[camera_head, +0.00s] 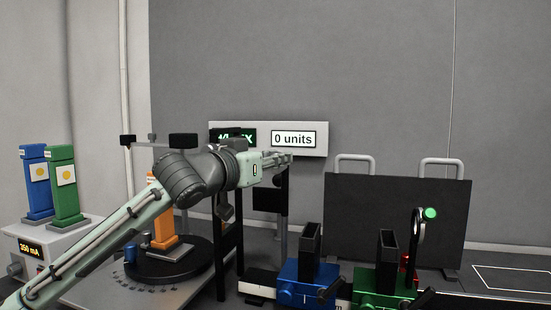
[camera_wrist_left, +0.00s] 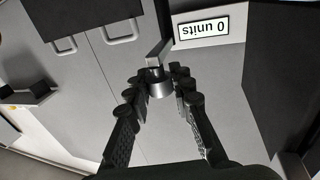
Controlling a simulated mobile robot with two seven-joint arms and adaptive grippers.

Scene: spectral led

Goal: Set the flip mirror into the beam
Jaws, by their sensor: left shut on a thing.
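My left gripper (camera_head: 288,158) reaches in from the left, high in front of the wall sign. In the left wrist view its two fingers (camera_wrist_left: 157,80) close around a small silver round knob (camera_wrist_left: 160,89) with a grey bar behind it. The knob looks like part of the flip mirror's mount, but I cannot tell for sure. Below the gripper in the head view, a dark square plate (camera_head: 267,198) hangs beside a grey post (camera_head: 281,238); it may be the flip mirror. Its face and its angle to the beam are hard to read. My right gripper is not in view.
The readout (camera_head: 293,139) shows "0 units". A blue mount (camera_head: 306,285) and a green mount (camera_head: 384,290) stand at front right, before a dark panel (camera_head: 396,222). An orange block (camera_head: 166,228) sits on a black round stage (camera_head: 150,270). Blue and green blocks stand at far left.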

